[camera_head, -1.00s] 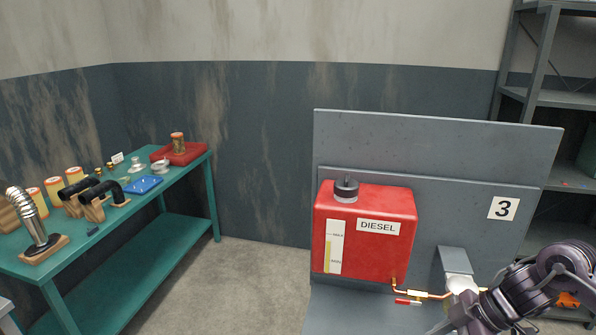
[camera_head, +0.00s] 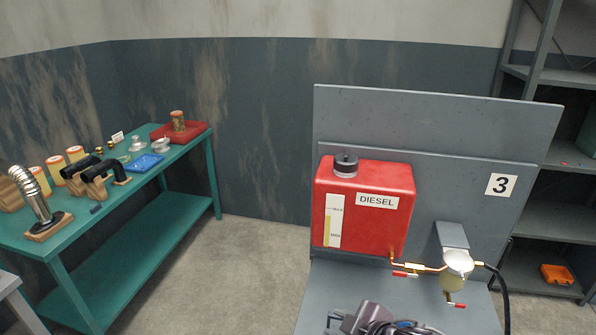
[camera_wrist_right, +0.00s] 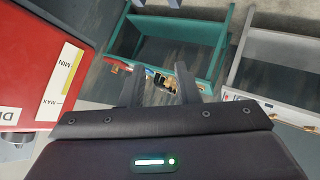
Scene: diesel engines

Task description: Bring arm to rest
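In the wrist view my right gripper (camera_wrist_right: 160,85) has its two dark fingers apart with nothing held between them. In the head view part of my right arm and gripper shows at the bottom edge, low in front of the grey engine stand (camera_head: 430,120). It is apart from the red diesel tank (camera_head: 365,215) and from the fuel filter (camera_head: 457,264). The tank also fills the left side of the wrist view (camera_wrist_right: 35,60). My left gripper is not in view.
A green table (camera_head: 130,270) with several engine parts and a red tray (camera_head: 190,140) stands at the left. Grey shelves (camera_head: 560,220) hold an orange case (camera_head: 557,274) at the right. A black hose (camera_head: 505,300) hangs beside the filter. Floor between table and stand is clear.

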